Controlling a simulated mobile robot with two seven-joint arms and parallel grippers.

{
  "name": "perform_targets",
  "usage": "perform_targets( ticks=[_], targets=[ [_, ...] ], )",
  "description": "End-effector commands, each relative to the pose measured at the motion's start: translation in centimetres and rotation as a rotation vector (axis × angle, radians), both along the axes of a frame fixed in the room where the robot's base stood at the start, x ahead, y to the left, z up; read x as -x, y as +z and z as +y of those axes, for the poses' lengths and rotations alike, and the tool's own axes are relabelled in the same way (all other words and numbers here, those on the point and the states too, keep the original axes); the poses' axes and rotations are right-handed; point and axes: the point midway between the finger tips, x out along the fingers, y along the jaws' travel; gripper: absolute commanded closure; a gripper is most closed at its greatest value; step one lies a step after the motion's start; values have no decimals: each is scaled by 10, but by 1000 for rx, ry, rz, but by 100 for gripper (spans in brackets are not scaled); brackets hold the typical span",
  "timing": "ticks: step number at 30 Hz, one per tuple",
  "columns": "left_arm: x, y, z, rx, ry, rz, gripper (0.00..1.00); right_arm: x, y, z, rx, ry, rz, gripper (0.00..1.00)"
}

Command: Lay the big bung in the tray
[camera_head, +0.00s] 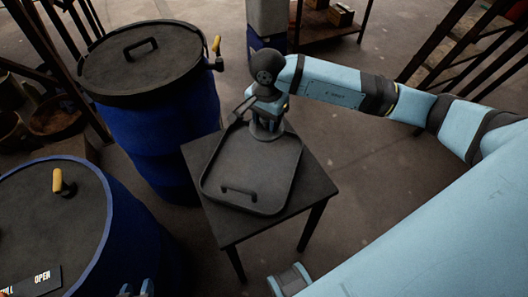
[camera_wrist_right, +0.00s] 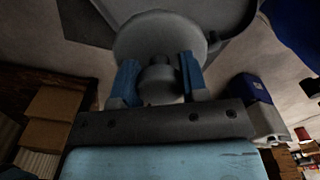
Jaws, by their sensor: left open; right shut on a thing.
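The big bung (camera_head: 267,131) is a grey disc under my right gripper (camera_head: 268,112), at the far end of the tray. In the right wrist view the bung (camera_wrist_right: 158,42) shows as a wide grey disc with a narrower knob, and the blue fingers of my right gripper (camera_wrist_right: 159,82) are shut on that knob. The dark tray (camera_head: 262,172) lies on a small dark table (camera_head: 228,233), with a handle at its near and far ends. Whether the bung touches the tray is hard to tell. My left gripper (camera_head: 137,289) shows only its blue fingertips, apart, at the bottom edge.
A blue vat (camera_head: 160,130) with a dark lid and handle stands left of the table. Another blue vat (camera_head: 125,235) with a yellow-handled fitting (camera_head: 62,183) is at lower left. A rack stands at the back. The near part of the tray is empty.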

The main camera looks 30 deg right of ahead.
Motion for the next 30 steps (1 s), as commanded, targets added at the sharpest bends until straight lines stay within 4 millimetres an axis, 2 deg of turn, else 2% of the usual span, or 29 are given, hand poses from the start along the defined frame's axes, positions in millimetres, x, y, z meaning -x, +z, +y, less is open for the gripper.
perform_targets(
  ticks=[1,3,9,17,24,30],
  targets=[
    [0,-1,1,-3,-2,0,58,1,-16,0,-1,0,5,83],
    [0,-2,1,-5,-4,0,58,1,-34,1,-1,0,4,83],
    [0,-3,1,-6,-4,-1,58,1,-76,1,-1,1,3,83],
    [-1,-2,-1,0,0,-4,58,0,-96,0,-1,2,0,83],
    [-2,-2,-3,4,2,-7,58,0,-129,0,-1,1,0,83],
    [-2,-1,-3,5,2,-9,58,-1,-131,0,0,3,-2,83]
  ],
)
